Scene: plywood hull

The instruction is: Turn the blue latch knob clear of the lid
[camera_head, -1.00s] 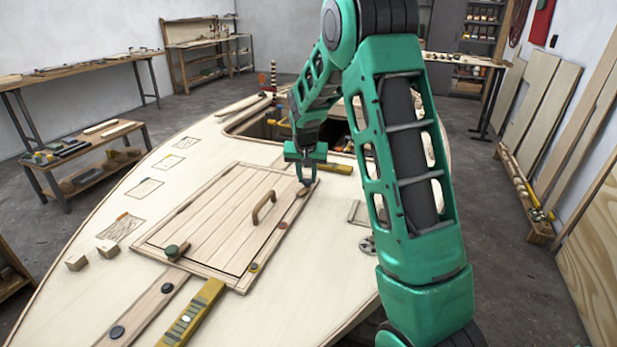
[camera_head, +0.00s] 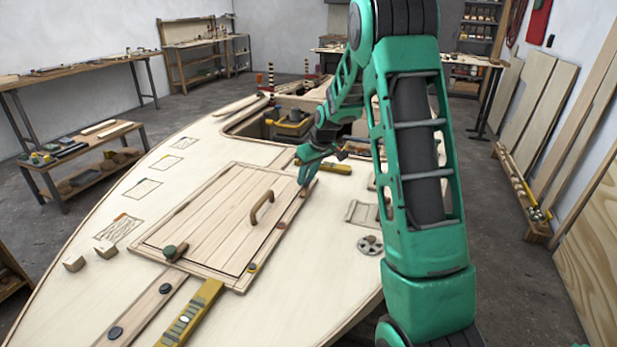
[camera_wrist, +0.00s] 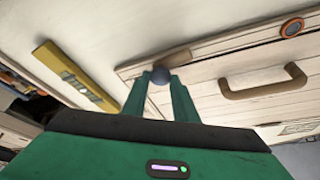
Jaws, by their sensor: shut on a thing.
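The pale planked lid (camera_head: 215,215) lies flat in its frame on the plywood hull, with a curved wooden handle (camera_head: 262,207). My gripper (camera_head: 303,182) is at the lid's far right corner, its hand tilted. In the wrist view, my gripper's fingers (camera_wrist: 161,80) are closed on either side of the blue knob (camera_wrist: 160,74). A short brown wooden latch bar (camera_wrist: 175,59) runs from the knob along the lid's edge. I cannot tell whether it still overlaps the lid (camera_wrist: 225,68). In the head view the knob is hidden by my fingers.
A yellow level (camera_head: 190,318) lies in front, and a yellow bar (camera_wrist: 75,74) lies beside the latch. An open hatch (camera_head: 245,127) is behind the lid.

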